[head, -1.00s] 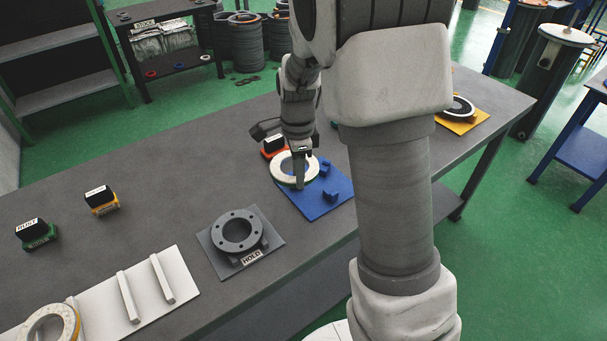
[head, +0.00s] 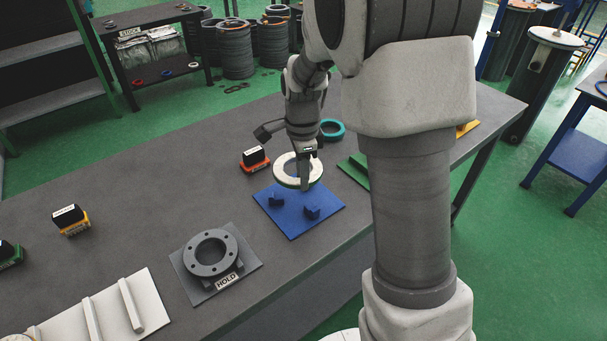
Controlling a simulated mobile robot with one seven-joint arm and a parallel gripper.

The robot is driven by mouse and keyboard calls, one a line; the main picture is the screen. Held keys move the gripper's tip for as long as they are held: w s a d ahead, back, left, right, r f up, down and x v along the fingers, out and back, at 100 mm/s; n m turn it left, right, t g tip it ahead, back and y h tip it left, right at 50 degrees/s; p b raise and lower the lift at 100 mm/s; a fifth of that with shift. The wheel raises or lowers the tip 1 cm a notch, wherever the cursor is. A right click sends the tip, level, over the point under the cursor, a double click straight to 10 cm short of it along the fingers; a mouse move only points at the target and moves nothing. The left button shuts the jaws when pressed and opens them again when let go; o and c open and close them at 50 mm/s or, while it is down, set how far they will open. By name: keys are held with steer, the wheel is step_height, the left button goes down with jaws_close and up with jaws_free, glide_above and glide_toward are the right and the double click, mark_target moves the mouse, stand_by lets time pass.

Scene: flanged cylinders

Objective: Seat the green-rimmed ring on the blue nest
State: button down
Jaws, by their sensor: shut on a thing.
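The ring (head: 284,178), pale on its face with a thin, dull greenish rim, is in my gripper (head: 305,183), which is shut on its near right side. The ring is held roughly level at the far edge of the blue nest (head: 298,228). It appears to be above the surface, but the height gap is hard to judge. The blue nest is a flat square plate with blue upright blocks, two of them clearly visible, and no ring between them. The ring may hide more of the plate's far corner.
An orange-based black block (head: 254,160) stands just left of the ring. A teal ring (head: 332,130) lies behind. A green plate (head: 356,170) is partly hidden by my arm. A dark flange (head: 211,253) sits on the HOLD plate, front left. A white rack (head: 105,315) lies further left.

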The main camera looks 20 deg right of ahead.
stand_by(0.3)
steer(key=shift+f+b, duration=1.55)
steer(key=shift+f, duration=0.8)
steer(key=shift+p, duration=0.4)
steer(key=shift+f, duration=0.5)
stand_by(0.6)
stand_by(1.8)
steer(key=shift+f, duration=0.25)
stand_by(1.8)
